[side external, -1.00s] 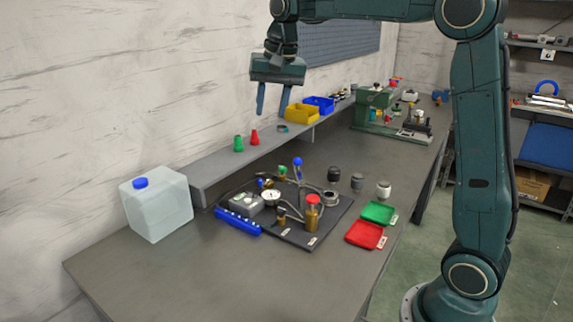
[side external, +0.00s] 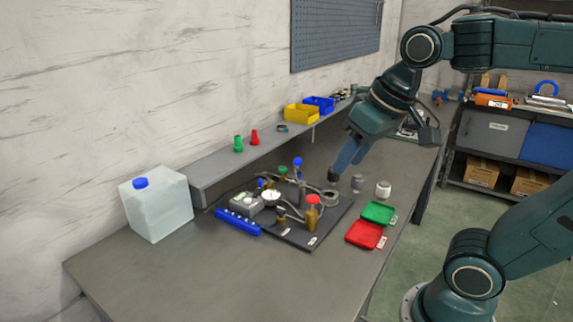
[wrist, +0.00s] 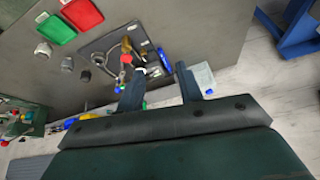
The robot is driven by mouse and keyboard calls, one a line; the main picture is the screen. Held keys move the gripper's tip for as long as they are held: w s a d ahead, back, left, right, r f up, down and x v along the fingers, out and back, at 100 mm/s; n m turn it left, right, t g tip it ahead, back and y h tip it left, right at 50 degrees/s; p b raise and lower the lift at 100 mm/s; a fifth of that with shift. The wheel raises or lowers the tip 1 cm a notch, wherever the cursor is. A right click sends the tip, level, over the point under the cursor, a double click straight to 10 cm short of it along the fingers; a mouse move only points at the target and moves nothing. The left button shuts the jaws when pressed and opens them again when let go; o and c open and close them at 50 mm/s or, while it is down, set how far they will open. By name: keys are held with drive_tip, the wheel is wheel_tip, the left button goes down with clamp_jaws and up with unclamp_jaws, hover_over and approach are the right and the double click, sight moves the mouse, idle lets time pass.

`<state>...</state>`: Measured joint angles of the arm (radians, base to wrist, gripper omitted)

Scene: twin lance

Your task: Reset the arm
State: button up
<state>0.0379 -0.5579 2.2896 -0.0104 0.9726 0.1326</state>
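My gripper (side external: 346,166) hangs tilted over the workbench (side external: 300,270) in the side view, its fingers pointing down and left. The fingertips appear close to a dark cap (side external: 333,174) on the bench; I cannot tell the true gap between them. In the wrist view my gripper (wrist: 159,70) has its two fingers well apart with nothing held between them.
A green tray (side external: 378,213) and a red tray (side external: 364,234) lie at the bench's right edge. Grey and white caps (side external: 383,190) stand behind them. A jug (side external: 157,205) stands at left. A raised shelf (side external: 225,165) with yellow and blue bins runs along the wall.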

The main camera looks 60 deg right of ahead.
drive_tip(key=s+f+n, duration=0.1)
drive_tip(key=s+f, duration=0.3)
drive_tip(key=s, duration=0.1)
drive_tip(key=shift+a+n+t, duration=0.3)
drive_tip(key=shift+a+n, duration=0.05)
drive_tip(key=shift+n, duration=0.05)
idle(1.7)
